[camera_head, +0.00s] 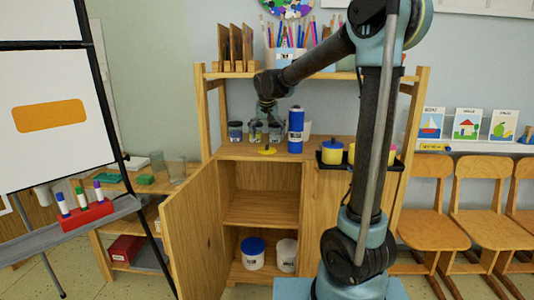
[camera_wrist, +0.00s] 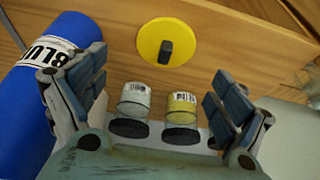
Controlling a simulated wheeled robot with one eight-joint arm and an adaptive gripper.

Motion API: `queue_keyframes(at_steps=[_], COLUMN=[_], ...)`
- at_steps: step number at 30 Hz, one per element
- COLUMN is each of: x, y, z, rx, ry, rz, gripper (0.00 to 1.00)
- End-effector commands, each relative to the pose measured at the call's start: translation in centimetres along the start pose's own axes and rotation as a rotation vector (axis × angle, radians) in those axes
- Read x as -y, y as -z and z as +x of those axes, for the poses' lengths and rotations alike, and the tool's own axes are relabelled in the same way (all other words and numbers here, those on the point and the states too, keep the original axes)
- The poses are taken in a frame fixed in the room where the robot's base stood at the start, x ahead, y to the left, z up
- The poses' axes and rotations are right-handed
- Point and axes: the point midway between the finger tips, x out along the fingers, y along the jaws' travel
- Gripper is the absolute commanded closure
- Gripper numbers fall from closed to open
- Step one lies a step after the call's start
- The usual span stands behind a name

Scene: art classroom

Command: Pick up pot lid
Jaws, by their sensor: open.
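The pot lid (camera_head: 266,151) is a flat yellow disc with a dark upright knob, lying on the wooden cabinet top near its front edge. In the wrist view the lid (camera_wrist: 150,50) lies face up just beyond the fingers, near the top centre. My gripper (camera_head: 267,112) hangs above the cabinet top, over the lid's area. In the wrist view my gripper (camera_wrist: 155,88) has its fingers spread wide with nothing held between them. The lid's knob is clear of both fingers.
A blue bottle (camera_head: 296,130) stands close right of the gripper. Several small jars (camera_head: 235,131) stand behind; two jars (camera_wrist: 182,104) show between the fingers. A black tray (camera_head: 334,167) holds a yellow-and-blue pot (camera_head: 332,149). A cabinet door (camera_head: 192,235) hangs open below.

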Motion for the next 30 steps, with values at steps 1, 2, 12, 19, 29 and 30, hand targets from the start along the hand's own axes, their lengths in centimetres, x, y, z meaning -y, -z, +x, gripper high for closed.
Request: queue_keyframes(at_steps=[1, 2, 12, 19, 29, 30], x=[0.0, 0.0, 0.4, 0.6, 0.5, 0.5], y=[0.0, 0.0, -0.1, -0.2, -0.3, -0.3], z=[0.6, 0.8, 3.7, 6.2, 6.6, 6.6], rx=[0.0, 0.0, 0.0, 0.0, 0.0, 0.0], ry=[0.0, 0.0, 0.0, 0.0, 0.0, 0.0], rz=[0.001, 0.001, 0.0, 0.0, 0.0, 0.0], gripper=[0.08, 0.08, 0.08, 0.08, 0.13, 0.22])
